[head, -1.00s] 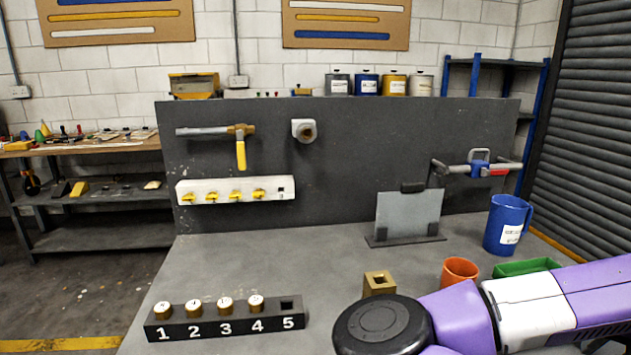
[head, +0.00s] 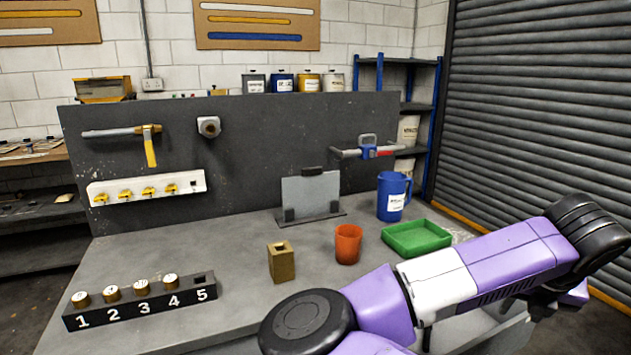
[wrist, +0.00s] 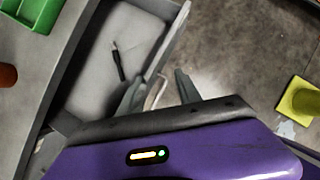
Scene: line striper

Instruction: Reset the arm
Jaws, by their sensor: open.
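My purple and white arm (head: 480,280) reaches across the lower right of the head view, past the bench's right side. My gripper (wrist: 158,88) shows in the wrist view, with its two grey fingers apart and nothing seen held between them. It is over the outer edge of an open grey drawer (wrist: 105,45), which has a thin dark tool (wrist: 118,62) inside. A pale curved piece, perhaps the drawer's handle, shows between the fingers. My gripper's fingers are not visible in the head view.
On the bench stand a green tray (head: 417,238), an orange cup (head: 348,244), a blue jug (head: 394,197), a brass block (head: 281,262) and a numbered black rack (head: 142,304). A yellow object (wrist: 300,100) is on the floor. A roller shutter (head: 540,110) is at right.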

